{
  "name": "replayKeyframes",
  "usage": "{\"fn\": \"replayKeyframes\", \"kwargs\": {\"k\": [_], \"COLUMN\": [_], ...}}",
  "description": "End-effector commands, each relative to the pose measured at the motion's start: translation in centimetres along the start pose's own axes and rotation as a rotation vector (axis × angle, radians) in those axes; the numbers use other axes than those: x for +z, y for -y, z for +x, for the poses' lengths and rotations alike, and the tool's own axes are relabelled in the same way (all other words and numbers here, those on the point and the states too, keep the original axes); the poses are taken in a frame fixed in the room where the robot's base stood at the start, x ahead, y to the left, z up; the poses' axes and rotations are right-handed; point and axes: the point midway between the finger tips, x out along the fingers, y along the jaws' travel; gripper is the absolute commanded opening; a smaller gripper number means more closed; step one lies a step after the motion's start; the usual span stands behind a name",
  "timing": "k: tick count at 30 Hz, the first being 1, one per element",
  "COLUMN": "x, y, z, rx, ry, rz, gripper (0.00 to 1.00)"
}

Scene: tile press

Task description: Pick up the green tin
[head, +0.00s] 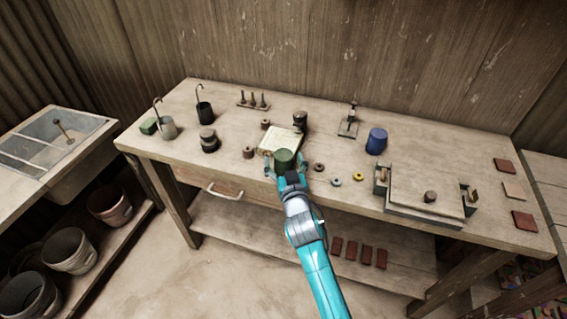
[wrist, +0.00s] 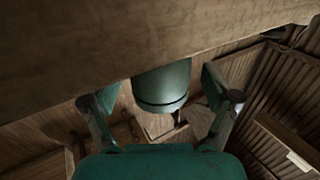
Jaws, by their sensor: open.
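The green tin (head: 284,157) stands upright near the front edge of the workbench, just in front of a pale sheet. My gripper (head: 286,167) is open at the tin, with its fingers reaching to both sides of it. In the wrist view the tin (wrist: 162,84) shows between the two spread fingers of my gripper (wrist: 162,98), with gaps on both sides. The bench top appears at the top of that view. The tin's lower part in the head view is partly hidden by my gripper.
On the workbench (head: 225,150), a dark pot (head: 300,118) stands behind the tin. Small rings lie to its right, including a yellow one (head: 358,177). A blue tin (head: 376,141) and a tile press (head: 420,195) are further right.

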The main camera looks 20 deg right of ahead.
Motion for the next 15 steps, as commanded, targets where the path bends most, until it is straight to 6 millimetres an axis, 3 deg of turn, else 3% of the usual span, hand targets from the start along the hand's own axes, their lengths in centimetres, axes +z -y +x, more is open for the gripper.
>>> {"fn": "replayKeyframes", "kwargs": {"k": [9,15], "x": [0.07,0.06], "y": [-0.01,-0.02], "z": [0.49,0.47], "rx": [0.000,0.000], "ry": [0.001,0.001], "rz": [0.000,0.000], "gripper": [0.87,0.37]}}
